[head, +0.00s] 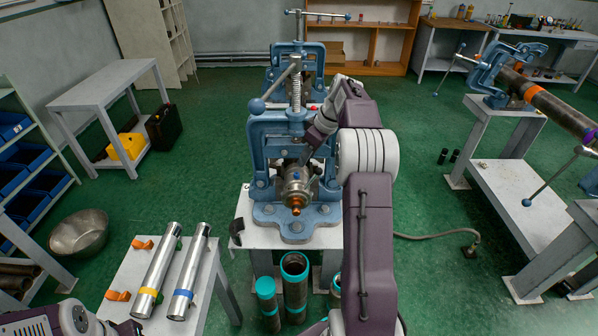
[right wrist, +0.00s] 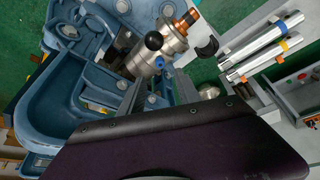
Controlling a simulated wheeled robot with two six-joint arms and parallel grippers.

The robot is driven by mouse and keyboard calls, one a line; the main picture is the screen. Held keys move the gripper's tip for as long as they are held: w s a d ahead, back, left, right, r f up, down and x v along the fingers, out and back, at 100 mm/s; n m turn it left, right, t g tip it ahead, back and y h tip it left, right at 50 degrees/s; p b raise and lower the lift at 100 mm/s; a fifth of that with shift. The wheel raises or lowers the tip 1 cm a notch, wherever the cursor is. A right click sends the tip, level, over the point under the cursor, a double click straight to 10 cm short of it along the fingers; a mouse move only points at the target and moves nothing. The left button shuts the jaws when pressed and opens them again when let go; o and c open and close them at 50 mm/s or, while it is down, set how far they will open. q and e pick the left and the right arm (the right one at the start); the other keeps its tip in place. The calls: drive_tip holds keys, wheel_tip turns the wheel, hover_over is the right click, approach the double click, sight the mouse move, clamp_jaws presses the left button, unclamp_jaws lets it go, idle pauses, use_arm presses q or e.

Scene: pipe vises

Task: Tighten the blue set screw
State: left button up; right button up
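The blue set screw (right wrist: 160,62) is a small blue piece on the side of a silver metal fitting (right wrist: 172,48), close to a black ball knob (right wrist: 153,41). In the head view the fitting (head: 296,186) sits in the blue pipe vise (head: 268,130), its copper-coloured end toward me. My left gripper is out of view.
Two silver tubes (head: 158,272) (head: 192,272), with yellow and blue bands, lie on a low bench at left. A steel bowl (head: 79,233) is beyond. Teal-topped pipes (head: 295,288) stand below the vise. Another vise (head: 497,75) holds a long pipe at right.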

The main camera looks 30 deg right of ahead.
sight(297, 174)
drive_tip(key=x, duration=0.8)
drive_tip(key=shift+w+f, duration=0.1)
drive_tip(key=shift+f, duration=0.1)
clamp_jaws()
